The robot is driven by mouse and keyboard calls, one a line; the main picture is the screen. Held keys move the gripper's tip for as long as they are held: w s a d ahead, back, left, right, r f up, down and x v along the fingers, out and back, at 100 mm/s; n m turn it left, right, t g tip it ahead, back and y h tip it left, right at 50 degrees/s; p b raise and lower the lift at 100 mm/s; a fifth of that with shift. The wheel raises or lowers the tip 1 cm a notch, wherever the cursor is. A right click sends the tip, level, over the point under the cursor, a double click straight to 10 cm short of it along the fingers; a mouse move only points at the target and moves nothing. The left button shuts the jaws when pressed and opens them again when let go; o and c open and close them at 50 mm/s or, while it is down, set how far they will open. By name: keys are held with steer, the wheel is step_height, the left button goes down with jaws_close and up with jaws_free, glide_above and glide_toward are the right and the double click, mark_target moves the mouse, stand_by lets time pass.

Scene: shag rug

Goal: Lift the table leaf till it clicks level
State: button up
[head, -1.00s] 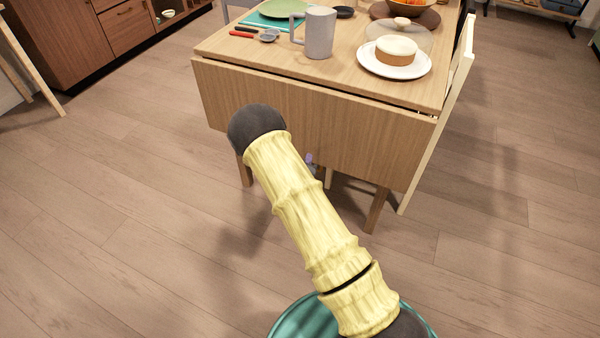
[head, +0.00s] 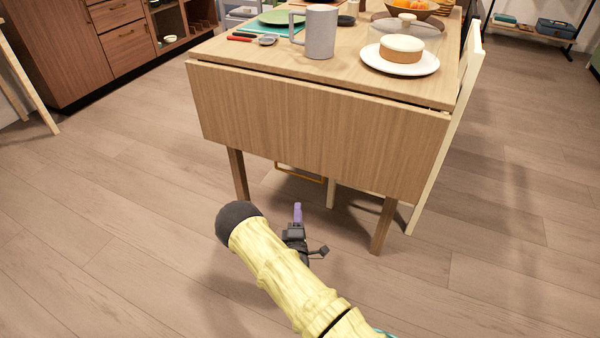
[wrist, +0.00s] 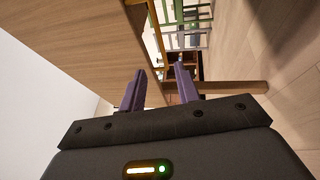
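The table leaf (head: 310,130) is a light wood panel. It hangs straight down from the near end of the table top (head: 350,67), with a thin dark gap along its upper edge. In the wrist view the leaf (wrist: 65,55) fills the upper left, and its edge runs close by the fingers. My gripper (head: 297,213) shows small in the head view, low in front of the table and below the leaf's bottom edge. In the wrist view my gripper (wrist: 161,71) has its two purple fingers apart with nothing between them. I cannot tell whether a finger touches the leaf.
On the table top stand a grey mug (head: 319,32), a cake on a white plate (head: 398,66) and cutlery (head: 254,38). A table leg (head: 383,226) stands right of my gripper. A pale chair (head: 440,150) is at the right side. The floor in front is clear.

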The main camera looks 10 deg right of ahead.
steer(key=b+x, duration=0.7)
steer(key=x, duration=1)
steer(key=shift+r, duration=0.15)
steer(key=shift+w+d, duration=0.1)
jaws_close()
